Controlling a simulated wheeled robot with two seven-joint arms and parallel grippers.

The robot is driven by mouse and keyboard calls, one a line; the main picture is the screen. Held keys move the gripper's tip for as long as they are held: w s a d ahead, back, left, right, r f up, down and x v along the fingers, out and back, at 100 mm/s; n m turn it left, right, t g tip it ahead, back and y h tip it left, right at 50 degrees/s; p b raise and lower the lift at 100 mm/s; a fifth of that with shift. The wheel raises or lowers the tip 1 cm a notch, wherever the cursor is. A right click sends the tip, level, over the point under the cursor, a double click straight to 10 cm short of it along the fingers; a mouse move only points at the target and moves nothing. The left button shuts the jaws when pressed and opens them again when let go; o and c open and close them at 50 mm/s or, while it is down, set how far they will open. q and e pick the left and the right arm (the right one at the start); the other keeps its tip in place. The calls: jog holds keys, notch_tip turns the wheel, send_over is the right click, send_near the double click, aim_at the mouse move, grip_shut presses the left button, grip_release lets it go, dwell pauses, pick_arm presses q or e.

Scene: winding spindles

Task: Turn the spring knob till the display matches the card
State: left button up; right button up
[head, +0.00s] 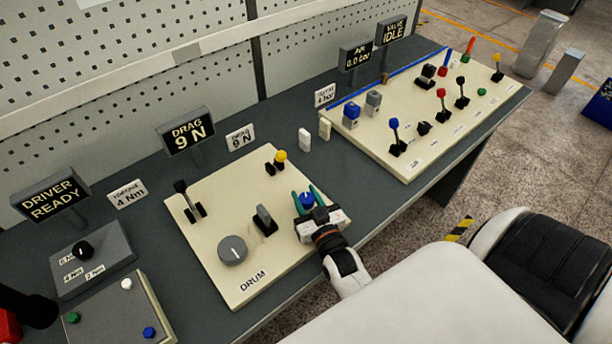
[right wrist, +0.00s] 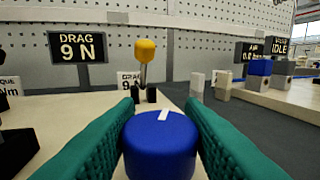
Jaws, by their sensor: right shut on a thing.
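My right gripper (head: 309,199) is over the right side of the cream drum panel (head: 222,288). Its green fingers are shut on a blue knob (head: 306,200), one on each side. In the right wrist view the blue knob (right wrist: 160,145) has a white mark on its top, pointing away and slightly right. The display (head: 188,132) reads DRAG 9 N, and it also shows in the right wrist view (right wrist: 79,47). The card (head: 240,138) to its right reads DRAG 9 N. My left gripper is not in view.
A yellow-topped lever (head: 280,157) stands just behind the knob. The panel also holds a grey dial (head: 232,250), a grey switch (head: 264,218) and a black lever (head: 187,198). Another panel (head: 412,165) with several levers lies to the right.

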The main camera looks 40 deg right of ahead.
jog(key=shift+r+h, duration=0.1)
jog(key=shift+h, duration=0.2)
jog(key=o, duration=1)
